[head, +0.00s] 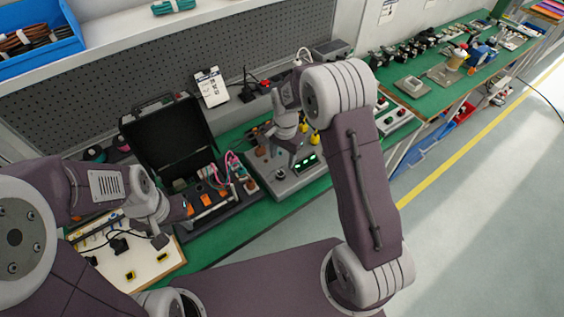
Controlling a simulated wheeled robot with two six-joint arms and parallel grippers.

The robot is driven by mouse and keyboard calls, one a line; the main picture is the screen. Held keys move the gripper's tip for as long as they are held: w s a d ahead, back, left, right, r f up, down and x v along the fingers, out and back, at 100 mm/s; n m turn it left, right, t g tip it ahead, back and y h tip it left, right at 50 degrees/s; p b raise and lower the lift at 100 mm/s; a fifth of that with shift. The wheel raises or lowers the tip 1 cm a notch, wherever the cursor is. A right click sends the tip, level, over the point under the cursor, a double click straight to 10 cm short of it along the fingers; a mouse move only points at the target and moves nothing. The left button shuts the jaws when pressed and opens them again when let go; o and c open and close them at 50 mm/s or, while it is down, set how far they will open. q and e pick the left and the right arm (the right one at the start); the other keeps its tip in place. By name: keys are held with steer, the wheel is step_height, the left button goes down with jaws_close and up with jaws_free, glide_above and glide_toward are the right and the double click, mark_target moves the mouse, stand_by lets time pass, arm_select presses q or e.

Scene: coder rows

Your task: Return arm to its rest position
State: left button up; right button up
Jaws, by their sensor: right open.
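My right arm reaches in from the lower right and bends over at the top of the head view. Its gripper (279,150) is open and points down above a grey control panel (312,172) with a small green display. No object shows between its fingers. My left gripper (172,226) hangs over the bench at the left, between a white board (150,262) and the open black case (168,138). Its fingers are small and partly lost against dark parts, so I cannot tell how far apart they are.
The green bench (225,238) runs along a grey pegboard (105,85). A clipboard (210,88) leans at the back, and a blue bin (40,42) sits on the shelf. A second green bench (425,95) with several parts stands at the upper right.

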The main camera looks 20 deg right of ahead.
stand_by(0.4)
step_height(320, 180, up, 6)
steer(key=d+t, duration=0.1)
steer(key=s+d+n, duration=0.3)
steer(key=s+n, duration=0.6)
steer(key=s, duration=0.9)
steer(key=shift+n, duration=0.3)
steer(key=shift+a+f, duration=0.1)
steer(key=shift+f, duration=0.05)
